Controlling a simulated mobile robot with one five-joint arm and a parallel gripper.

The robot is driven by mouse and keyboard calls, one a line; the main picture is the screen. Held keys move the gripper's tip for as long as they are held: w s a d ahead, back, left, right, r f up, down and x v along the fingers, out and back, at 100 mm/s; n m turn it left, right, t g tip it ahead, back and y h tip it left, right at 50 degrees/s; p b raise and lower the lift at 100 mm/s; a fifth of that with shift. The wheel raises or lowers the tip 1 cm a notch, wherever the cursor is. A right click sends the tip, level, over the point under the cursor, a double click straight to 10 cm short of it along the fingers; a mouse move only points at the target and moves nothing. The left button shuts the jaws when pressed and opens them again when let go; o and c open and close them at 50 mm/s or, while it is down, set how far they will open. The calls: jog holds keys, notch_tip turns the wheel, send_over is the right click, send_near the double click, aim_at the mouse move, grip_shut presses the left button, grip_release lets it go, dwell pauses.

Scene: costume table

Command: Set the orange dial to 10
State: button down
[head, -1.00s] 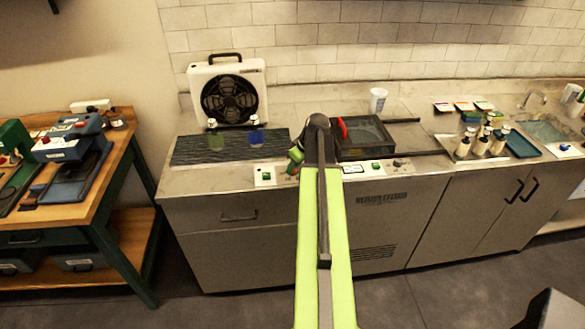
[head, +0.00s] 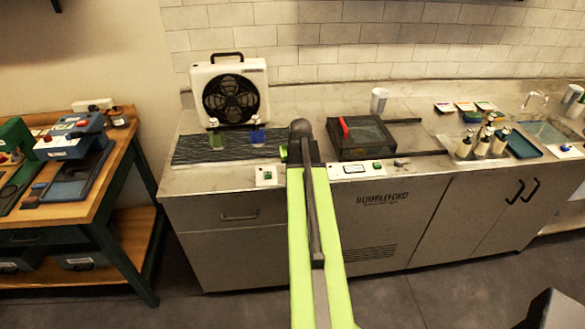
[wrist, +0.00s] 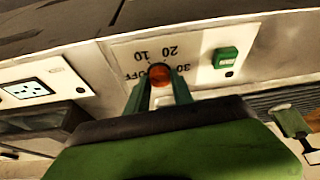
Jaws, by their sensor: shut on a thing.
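The orange dial (wrist: 160,76) is on a pale panel (wrist: 195,48) on the counter front, seen in the wrist view. The panel has marks OFF, 10, 20 and 30 around the dial, appearing upside down. My gripper (wrist: 160,84) has its two green fingers on either side of the dial, shut on it. The fingers partly cover OFF and 30. I cannot make out the dial's pointer, so its setting is unclear. In the head view my arm hides the dial, and only a bit of green gripper (head: 283,153) shows.
A green switch (wrist: 225,57) sits beside the dial. A wooden workbench (head: 100,205) stands left.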

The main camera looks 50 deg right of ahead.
jog(key=shift+w+a+m+g+h, duration=0.1)
jog(key=shift+m+g+h, duration=0.15)
jog(key=shift+m, duration=0.7)
jog(key=shift+w+m+g+h, duration=0.1)
jog(key=shift+m+g+h, duration=0.15)
jog(key=shift+m, duration=0.7)
jog(key=c, duration=1.1)
grip_release()
jog(key=shift+s, duration=0.1)
jog(key=p+v, duration=1.6)
jog(key=v, duration=0.1)
jog(key=shift+r, duration=0.25)
jog(key=shift+a, duration=0.1)
